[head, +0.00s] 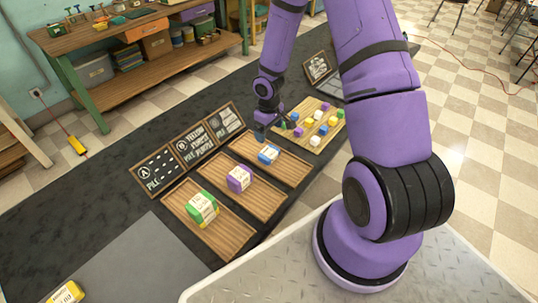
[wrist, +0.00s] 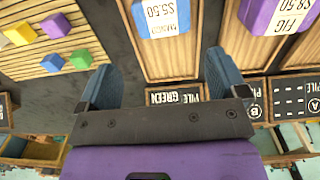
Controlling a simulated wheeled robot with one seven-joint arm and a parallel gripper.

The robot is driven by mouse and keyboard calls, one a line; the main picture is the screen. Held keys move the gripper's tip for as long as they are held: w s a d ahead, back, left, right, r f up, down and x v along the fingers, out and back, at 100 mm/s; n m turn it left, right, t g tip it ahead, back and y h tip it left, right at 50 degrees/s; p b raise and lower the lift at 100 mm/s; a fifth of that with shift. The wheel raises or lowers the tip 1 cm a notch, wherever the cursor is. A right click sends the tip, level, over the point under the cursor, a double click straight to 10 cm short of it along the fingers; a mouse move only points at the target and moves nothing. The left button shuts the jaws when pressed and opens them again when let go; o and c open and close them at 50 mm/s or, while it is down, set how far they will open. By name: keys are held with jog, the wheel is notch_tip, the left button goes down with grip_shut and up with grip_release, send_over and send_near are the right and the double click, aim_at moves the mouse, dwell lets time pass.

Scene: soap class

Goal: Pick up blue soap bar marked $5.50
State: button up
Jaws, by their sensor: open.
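The blue soap bar (head: 268,154) lies in the far wooden tray (head: 290,168) in the head view. My gripper (wrist: 160,62) is open and empty. Its two blue fingers lie either side of the bar's line in the wrist view, short of the bar. In the head view my gripper (head: 265,130) is just behind the bar, and its fingers are hard to make out.
A purple soap bar (head: 239,178) and a green one (head: 202,208) lie in neighbouring trays. A yellow bar (head: 66,292) is at the lower left. Chalkboard signs (head: 195,145) stand behind the trays. A board of small coloured cubes (head: 325,117) lies to the right.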

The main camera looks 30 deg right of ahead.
aim_at(269, 152)
notch_tip(269, 152, down, 11)
jog(key=shift+s+f, duration=0.15)
jog(key=shift+f, duration=0.05)
dwell(0.6)
jog(key=shift+a, duration=0.1)
jog(key=c, duration=0.6)
